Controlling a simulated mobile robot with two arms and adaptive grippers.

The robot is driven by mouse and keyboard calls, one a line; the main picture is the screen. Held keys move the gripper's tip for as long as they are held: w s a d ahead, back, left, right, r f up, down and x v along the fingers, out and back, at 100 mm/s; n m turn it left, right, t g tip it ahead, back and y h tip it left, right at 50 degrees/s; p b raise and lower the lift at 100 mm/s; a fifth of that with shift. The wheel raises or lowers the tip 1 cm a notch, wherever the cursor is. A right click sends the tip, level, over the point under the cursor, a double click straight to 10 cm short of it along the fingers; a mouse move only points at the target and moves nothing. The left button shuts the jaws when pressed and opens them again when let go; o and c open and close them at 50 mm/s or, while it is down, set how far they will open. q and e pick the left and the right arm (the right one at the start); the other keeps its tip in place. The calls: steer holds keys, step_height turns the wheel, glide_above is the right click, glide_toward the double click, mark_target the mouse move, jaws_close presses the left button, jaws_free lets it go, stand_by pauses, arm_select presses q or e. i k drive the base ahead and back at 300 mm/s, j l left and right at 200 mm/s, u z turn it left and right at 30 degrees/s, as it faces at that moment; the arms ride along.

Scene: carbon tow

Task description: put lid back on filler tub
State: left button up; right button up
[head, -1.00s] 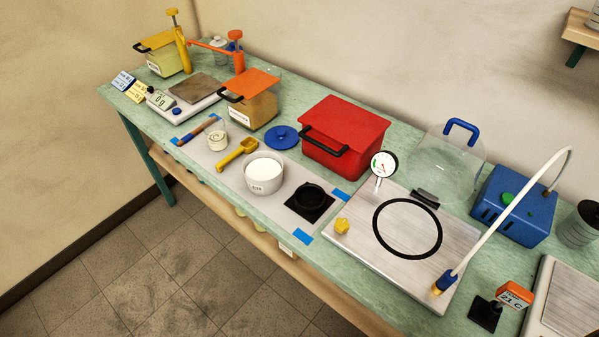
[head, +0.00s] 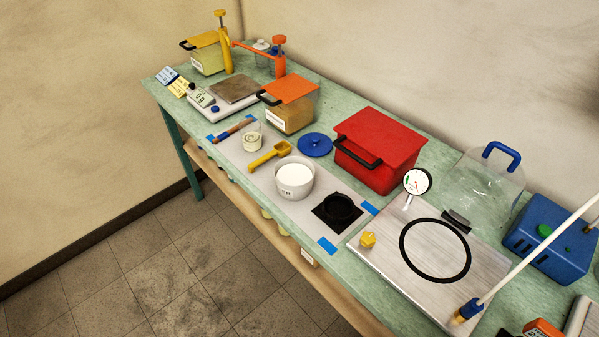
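A white tub (head: 295,179) filled with white powder stands uncovered on the grey mat on the bench; the print on its side is too small to read surely. A round blue lid (head: 315,145) with a small knob lies flat behind the tub, apart from it, left of the red box. Neither of my grippers is in the head view.
A yellow scoop (head: 270,154) and a small glass jar (head: 251,136) are left of the tub. A red lidded box (head: 378,149) stands behind. A metal plate (head: 400,257) with a gauge (head: 417,182) lies to the right.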

mark_target(294, 175)
steer(key=i+j+z, duration=0.2)
steer(key=j, duration=0.25)
steer(key=i+j+z, duration=0.25)
steer(key=j, duration=0.2)
steer(key=j+z, duration=0.2)
steer(key=j, duration=0.3)
steer(key=i+j+z, duration=0.2)
steer(key=j, duration=0.35)
steer(key=j+z, duration=0.25)
steer(key=j, duration=0.25)
